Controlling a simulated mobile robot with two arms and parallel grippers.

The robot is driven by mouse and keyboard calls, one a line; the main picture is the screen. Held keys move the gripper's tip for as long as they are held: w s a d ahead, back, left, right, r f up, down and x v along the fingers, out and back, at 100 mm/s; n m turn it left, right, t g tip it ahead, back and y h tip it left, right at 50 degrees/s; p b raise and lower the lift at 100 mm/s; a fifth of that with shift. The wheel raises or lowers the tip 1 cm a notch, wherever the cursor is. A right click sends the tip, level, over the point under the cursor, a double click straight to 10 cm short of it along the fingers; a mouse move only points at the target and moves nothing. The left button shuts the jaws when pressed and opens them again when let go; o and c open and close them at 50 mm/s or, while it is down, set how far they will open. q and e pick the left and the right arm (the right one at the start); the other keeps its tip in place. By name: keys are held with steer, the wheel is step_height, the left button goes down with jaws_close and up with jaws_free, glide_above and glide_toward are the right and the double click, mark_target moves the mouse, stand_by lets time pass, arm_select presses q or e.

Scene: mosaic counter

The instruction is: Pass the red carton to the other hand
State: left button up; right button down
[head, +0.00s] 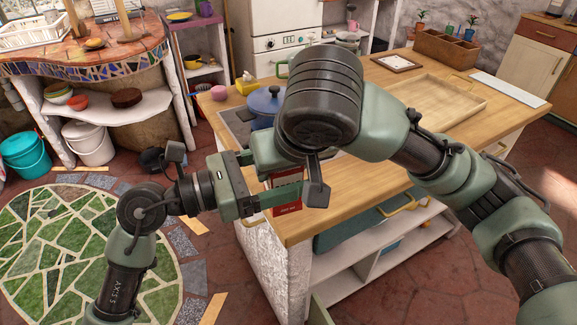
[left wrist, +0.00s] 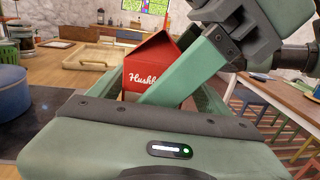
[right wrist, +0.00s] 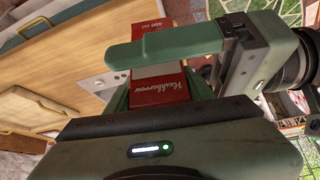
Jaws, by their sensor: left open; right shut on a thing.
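The red carton (head: 289,208) is in the air over the counter's near left corner in the head view, partly hidden by my grippers. My right gripper (right wrist: 160,88) is shut on it from above. White lettering on the carton shows in both wrist views (left wrist: 150,66). My left gripper (head: 275,197) comes in from the left and is open at the carton. I cannot tell whether the left fingers touch the carton.
The wooden counter (head: 375,165) lies below and behind, with a blue pot (head: 262,108), a wooden tray (head: 440,100) and a planter box (head: 445,48). A mosaic table (head: 80,62) stands at the back left.

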steer(key=shift+r, duration=0.1)
arm_select(q)
steer(key=c, duration=1.5)
steer(key=shift+s+r, duration=0.15)
jaws_close()
arm_select(e)
steer(key=shift+c, duration=2.4)
jaws_free()
steer(key=shift+w, duration=0.1)
arm_select(q)
steer(key=shift+d, duration=0.1)
arm_select(e)
steer(key=shift+a, duration=0.1)
